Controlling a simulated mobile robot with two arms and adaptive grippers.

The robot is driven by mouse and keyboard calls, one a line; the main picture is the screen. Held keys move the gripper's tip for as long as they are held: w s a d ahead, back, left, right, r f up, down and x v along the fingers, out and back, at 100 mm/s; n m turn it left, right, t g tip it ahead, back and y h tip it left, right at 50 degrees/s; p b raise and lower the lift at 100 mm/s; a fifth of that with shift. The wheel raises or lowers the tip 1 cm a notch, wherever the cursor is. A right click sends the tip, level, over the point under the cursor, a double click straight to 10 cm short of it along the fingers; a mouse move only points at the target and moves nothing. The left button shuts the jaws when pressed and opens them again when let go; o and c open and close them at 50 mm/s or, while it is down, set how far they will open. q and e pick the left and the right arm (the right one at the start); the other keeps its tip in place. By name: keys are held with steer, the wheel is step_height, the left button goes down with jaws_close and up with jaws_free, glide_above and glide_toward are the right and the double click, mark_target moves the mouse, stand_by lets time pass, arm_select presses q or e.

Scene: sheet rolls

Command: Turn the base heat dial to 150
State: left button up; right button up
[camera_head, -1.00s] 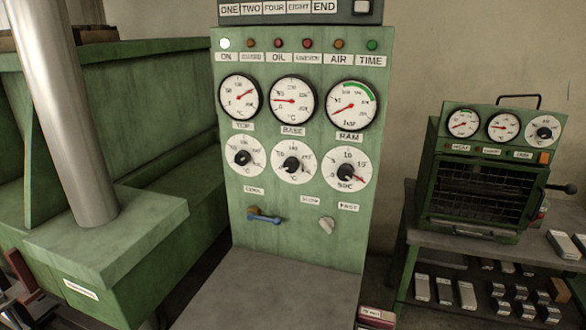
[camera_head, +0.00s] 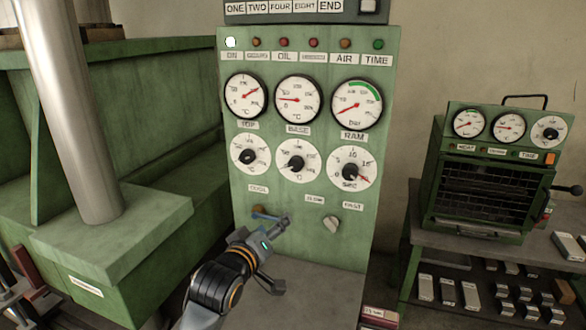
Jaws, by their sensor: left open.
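The base heat dial (camera_head: 297,161) is the middle white dial in the lower row on the green panel (camera_head: 240,212). It has a black centre knob and a °C scale, and sits below the BASE label. The base gauge (camera_head: 299,98) above it has a red needle pointing left. My left gripper (camera_head: 281,254) is open and empty, low in front of the panel and below the base heat dial, apart from it. My right gripper is not in view.
The TOP dial (camera_head: 250,155) and the seconds dial (camera_head: 352,170) flank the base heat dial closely. A grey knob (camera_head: 332,223) sits lower right. A metal column (camera_head: 82,110) stands left. A small green oven (camera_head: 490,180) stands right. The space before the dials is clear.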

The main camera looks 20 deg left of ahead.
mark_target(294, 166)
arm_select(q)
steer(key=w+r+n+t, duration=0.1)
steer(key=w+r+t, duration=0.1)
steer(key=w+r, duration=0.35)
steer(key=w+p, duration=0.1)
steer(key=w, duration=0.2)
steer(key=w+r+p, duration=0.1)
steer(key=w, duration=0.2)
steer(key=w+p, duration=0.1)
steer(key=w, duration=0.2)
steer(key=shift+w+r, duration=0.25)
steer(key=shift+r, duration=0.1)
steer(key=shift+w+f+p, duration=0.1)
steer(key=shift+w+p, duration=0.25)
steer(key=shift+w, duration=0.5)
steer(key=shift+c, duration=0.2)
steer(key=c, duration=1.1)
